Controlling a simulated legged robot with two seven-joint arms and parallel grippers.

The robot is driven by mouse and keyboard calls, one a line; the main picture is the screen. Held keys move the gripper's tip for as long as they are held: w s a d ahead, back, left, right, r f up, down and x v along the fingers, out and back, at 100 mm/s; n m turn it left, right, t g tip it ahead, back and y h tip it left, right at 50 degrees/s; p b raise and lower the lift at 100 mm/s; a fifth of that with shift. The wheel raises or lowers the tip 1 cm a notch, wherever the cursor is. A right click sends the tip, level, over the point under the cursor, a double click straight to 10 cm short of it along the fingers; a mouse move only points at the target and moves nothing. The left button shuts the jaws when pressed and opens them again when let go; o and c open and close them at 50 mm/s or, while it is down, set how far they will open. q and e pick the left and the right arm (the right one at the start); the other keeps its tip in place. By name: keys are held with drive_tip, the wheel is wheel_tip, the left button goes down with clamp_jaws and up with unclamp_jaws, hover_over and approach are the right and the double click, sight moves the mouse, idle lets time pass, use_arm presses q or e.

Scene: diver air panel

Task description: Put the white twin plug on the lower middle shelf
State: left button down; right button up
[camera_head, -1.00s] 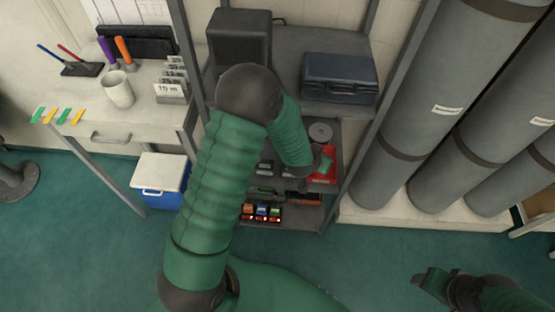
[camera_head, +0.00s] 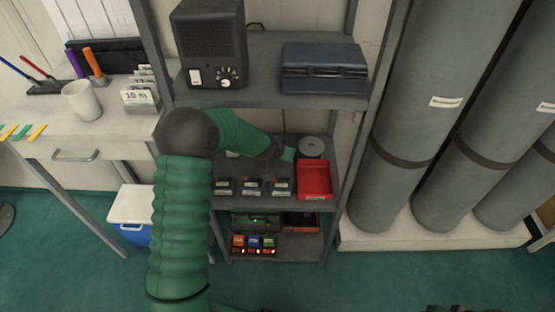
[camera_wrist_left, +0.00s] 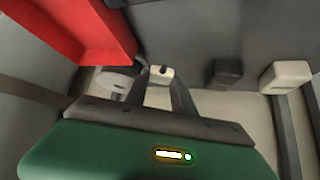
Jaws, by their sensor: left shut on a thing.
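The white twin plug (camera_wrist_left: 160,71) is a small white block with a dark spot, seen in the left wrist view. My left gripper (camera_wrist_left: 161,78) is shut on it, between two dark fingers. In the head view my left arm reaches in from the left, and the green gripper body (camera_head: 288,154) is over the middle shelf (camera_head: 258,203), behind the red bin and beside a grey round thing. The plug cannot be made out in the head view. Whether it touches the shelf is not clear. My right gripper is not visible; only a dark sliver shows at the bottom edge.
The red bin (camera_head: 314,181) and grey round thing (camera_head: 312,147) crowd the shelf's right end. Several small black units (camera_head: 251,187) line its front. A speaker box (camera_head: 209,45) and blue case (camera_head: 323,70) stand on the shelf above. Grey cylinders (camera_head: 405,120) stand right.

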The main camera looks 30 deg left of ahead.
sight(277, 162)
use_arm(q)
drive_tip(key=a, duration=0.3)
drive_tip(key=shift+w+f, duration=0.2)
drive_tip(key=shift+f, duration=0.05)
drive_tip(key=f+b, duration=0.1)
drive_tip(key=f, duration=0.1)
drive_tip(key=f+b, duration=0.1)
drive_tip(key=f, duration=0.1)
drive_tip(key=shift+a+b, duration=0.35)
drive_tip(key=shift+d+r, duration=0.25)
drive_tip(key=shift+f, duration=0.2)
drive_tip(key=c, duration=1.3)
unclamp_jaws()
drive_tip(key=shift+r, duration=0.1)
drive_tip(key=shift+o, duration=1.2)
drive_tip(key=shift+a, duration=0.1)
